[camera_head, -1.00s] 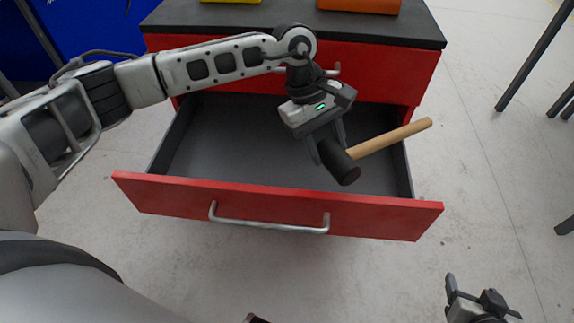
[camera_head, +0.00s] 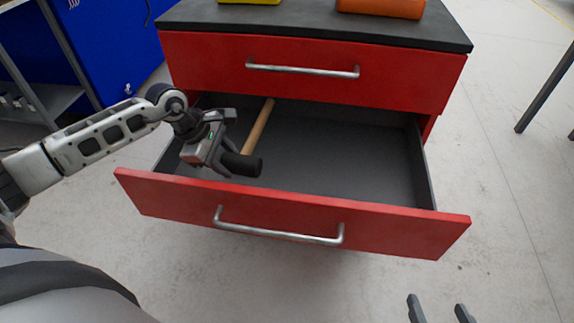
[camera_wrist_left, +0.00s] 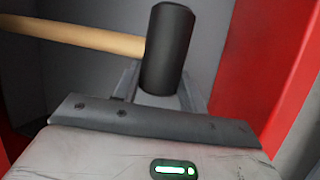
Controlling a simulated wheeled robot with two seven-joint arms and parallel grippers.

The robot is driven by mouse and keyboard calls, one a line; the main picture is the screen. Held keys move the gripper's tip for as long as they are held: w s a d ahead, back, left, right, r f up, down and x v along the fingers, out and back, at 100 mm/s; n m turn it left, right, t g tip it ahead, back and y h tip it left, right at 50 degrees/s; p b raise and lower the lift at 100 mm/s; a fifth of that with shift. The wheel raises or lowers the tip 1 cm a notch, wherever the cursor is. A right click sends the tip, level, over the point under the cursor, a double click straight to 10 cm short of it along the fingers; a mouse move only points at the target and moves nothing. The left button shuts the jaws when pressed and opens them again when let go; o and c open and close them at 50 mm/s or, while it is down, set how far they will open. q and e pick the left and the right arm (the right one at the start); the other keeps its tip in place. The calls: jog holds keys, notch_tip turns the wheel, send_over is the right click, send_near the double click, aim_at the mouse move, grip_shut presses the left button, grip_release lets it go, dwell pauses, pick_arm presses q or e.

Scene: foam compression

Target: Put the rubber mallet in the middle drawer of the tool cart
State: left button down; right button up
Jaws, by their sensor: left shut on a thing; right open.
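The rubber mallet has a black head (camera_head: 242,164) and a pale wooden handle (camera_head: 258,127). My left gripper (camera_head: 226,158) is shut on the mallet's head, at the left part of the open drawer (camera_head: 345,160) of the red tool cart. The handle points toward the back of the drawer. In the left wrist view the black head (camera_wrist_left: 168,48) sits between the fingers, with the handle (camera_wrist_left: 75,35) running left. I cannot tell whether the mallet touches the drawer floor. My right gripper (camera_head: 439,309) is open and empty at the bottom edge, outside the drawer.
The closed upper drawer (camera_head: 210,62) is above the open one. A yellow thing (camera_head: 250,2) and an orange thing (camera_head: 380,8) lie on the cart's black top (camera_head: 310,22). The right part of the open drawer is empty. A blue cabinet (camera_head: 110,45) stands at the left.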

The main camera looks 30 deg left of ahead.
pick_arm(q)
jog(key=shift+a+r+n, duration=0.1)
jog(key=shift+a+n, duration=0.15)
jog(key=shift+n, duration=0.05)
jog(key=w+d+f, duration=0.1)
jog(key=d, duration=0.4)
jog(key=w+d+f, duration=0.1)
jog(key=w+d, duration=0.1)
jog(key=d, duration=0.4)
jog(key=w+d+f+p, duration=0.1)
jog(key=w+d, duration=0.1)
jog(key=d, duration=0.3)
jog(key=shift+d+f, duration=0.1)
jog(key=shift+d, duration=0.25)
jog(key=shift+f+b, duration=0.3)
jog(key=shift+f, duration=1.65)
pick_arm(e)
jog(key=shift+s+a+r, duration=0.2)
jog(key=shift+a+r, duration=0.15)
jog(key=shift+r, duration=0.25)
